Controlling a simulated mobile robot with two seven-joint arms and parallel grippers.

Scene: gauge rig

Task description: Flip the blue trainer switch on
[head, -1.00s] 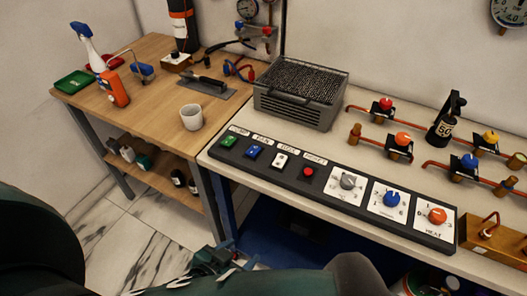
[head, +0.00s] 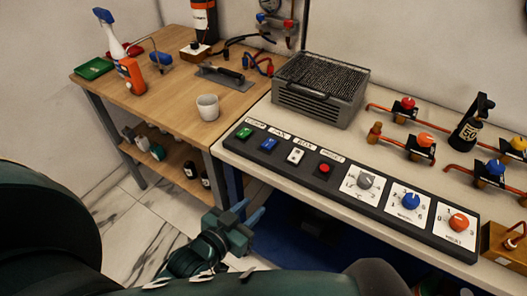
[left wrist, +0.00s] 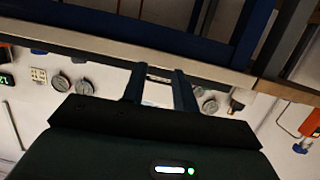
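The blue switch (head: 269,145) is the second from the left on the black control panel (head: 380,208), between a green switch (head: 244,133) and a white switch (head: 295,155). Its lever position is too small to tell. My left gripper (head: 250,212) is in front of the bench's front edge, below and nearer than the panel, apart from the switch. In the left wrist view my left gripper (left wrist: 160,85) shows two fingers spread with a gap between them and nothing held. The switch cannot be made out there. My right gripper is not in view.
A red button (head: 325,169) and several knobs sit further right on the panel. A grey grill (head: 318,92) stands behind it. A white cup (head: 207,107) is on the wooden table (head: 165,95) at left. The bench's front edge lies between my left gripper and the panel.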

